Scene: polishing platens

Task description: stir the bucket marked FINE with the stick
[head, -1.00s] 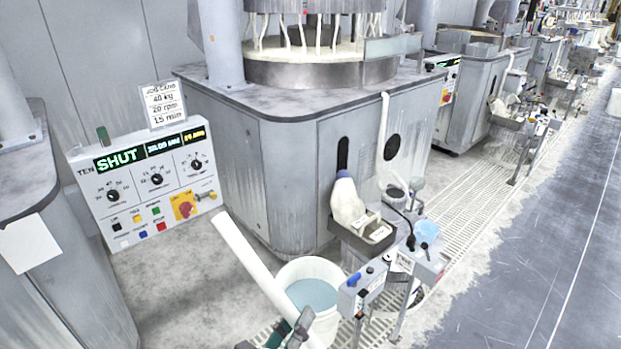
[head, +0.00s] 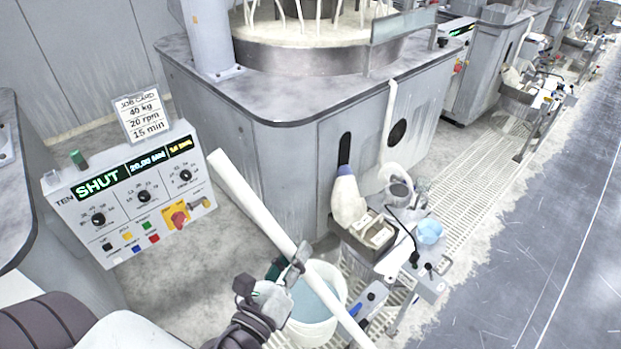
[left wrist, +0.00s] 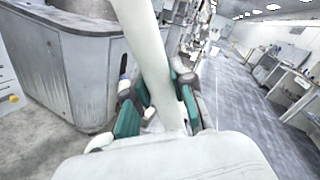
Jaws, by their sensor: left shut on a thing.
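A long white stick (head: 245,197) slants across the head view from upper left to lower right. My left gripper (head: 286,268) is shut on it; the stick also rises between the green-padded fingers (left wrist: 158,112) in the left wrist view (left wrist: 146,50). A white bucket (head: 311,333) with grey-blue liquid stands on the floor just beyond and below the gripper. The stick passes in front of the bucket's opening; I cannot tell whether it touches the rim. No FINE marking shows on the bucket. My right gripper is out of view.
A control panel (head: 128,200) reading SHUT stands at left, with a job card (head: 143,116) above it. The large grey machine (head: 250,150) rises behind the bucket. A small bench (head: 375,240) with a blue bowl (head: 429,232) stands right of the bucket. Open floor lies farther right.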

